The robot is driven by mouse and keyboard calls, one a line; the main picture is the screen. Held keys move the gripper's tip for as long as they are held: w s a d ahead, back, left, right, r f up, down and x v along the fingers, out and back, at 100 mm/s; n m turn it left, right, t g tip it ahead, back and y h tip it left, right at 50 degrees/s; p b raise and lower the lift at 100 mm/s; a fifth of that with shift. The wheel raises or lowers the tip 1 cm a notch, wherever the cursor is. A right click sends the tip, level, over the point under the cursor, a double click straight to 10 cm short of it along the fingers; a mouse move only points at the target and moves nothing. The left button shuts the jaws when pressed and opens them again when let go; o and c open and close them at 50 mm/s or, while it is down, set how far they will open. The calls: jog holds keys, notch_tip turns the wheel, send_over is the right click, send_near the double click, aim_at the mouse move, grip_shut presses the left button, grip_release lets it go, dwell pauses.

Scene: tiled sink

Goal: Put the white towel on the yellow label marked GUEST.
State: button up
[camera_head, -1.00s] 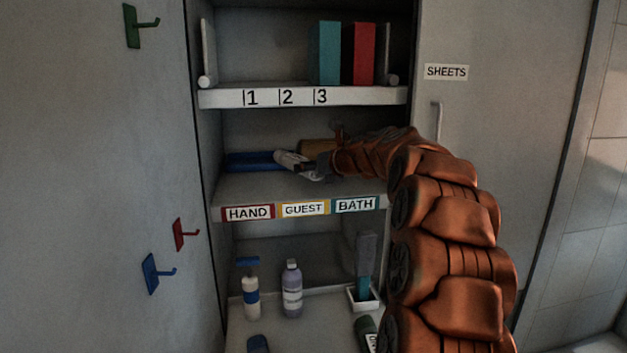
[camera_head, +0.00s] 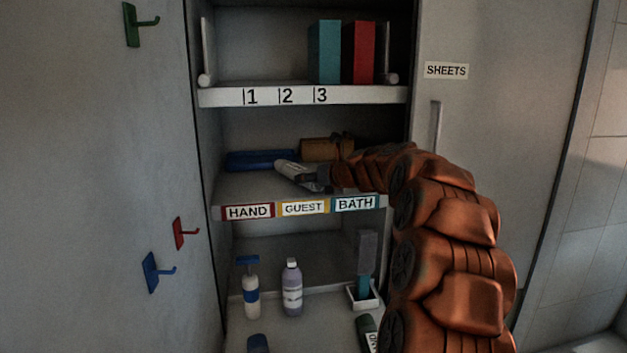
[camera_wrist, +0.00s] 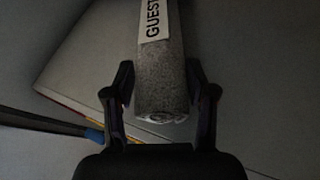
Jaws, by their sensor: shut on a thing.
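The white towel (camera_head: 291,171) is a rolled, pale bundle held at the middle shelf, above and behind the yellow GUEST label (camera_head: 303,208) on that shelf's front edge. My gripper (camera_head: 312,178) is shut on the towel's near end. In the wrist view the towel (camera_wrist: 162,85) lies between the two fingers of my gripper (camera_wrist: 161,92) and bears a white tag reading GUEST. Whether the towel touches the shelf surface I cannot tell.
A blue rolled towel (camera_head: 262,160) lies left on the middle shelf, and a tan-brown roll (camera_head: 326,149) lies behind to the right. Red HAND (camera_head: 248,211) and teal BATH (camera_head: 355,203) labels flank GUEST. The numbered shelf (camera_head: 300,97) is above. Bottles stand below.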

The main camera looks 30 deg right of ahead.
jog(key=o, duration=1.2)
jog(key=shift+f, duration=0.1)
jog(key=b+v, duration=0.1)
jog(key=v, duration=1.1)
